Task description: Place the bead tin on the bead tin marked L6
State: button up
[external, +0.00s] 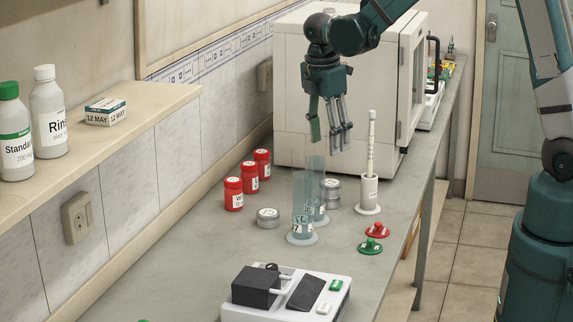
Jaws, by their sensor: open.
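A low round grey metal tin (268,217) stands alone on the bench, left of the clear cylinders. More grey tin (333,187) shows behind and to the right of the cylinders, partly hidden by them. It looks like one tin on another, but I cannot be sure. The lid markings are too small to read, so I cannot tell which tin is L6. My gripper (327,140) points down, open and empty. In the picture it hangs over the tops of the cylinders, well above the bench and apart from both tin spots.
Two tall clear cylinders (301,212) stand mid-bench. Several red jars (233,194) stand to the left. A white holder with a stick (368,192) and red (377,230) and green (370,246) knobbed pieces are to the right. A white instrument (287,298) is in front.

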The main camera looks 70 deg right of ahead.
jog(key=s+a+r+m+t, duration=0.5)
jog(key=s+a+r+m, duration=0.3)
jog(key=s+a+r, duration=0.75)
jog(key=s+a+r+m+t+y, duration=0.1)
jog(key=s+a+m+t, duration=0.1)
jog(key=s+a, duration=0.5)
jog(key=shift+a+r+m+t, duration=0.25)
jog(key=shift+a+m+t, duration=0.15)
jog(key=shift+m, duration=0.3)
jog(key=shift+f, duration=0.15)
notch_tip(320, 180, down, 7)
jog(key=b, duration=0.7)
dwell(1.0)
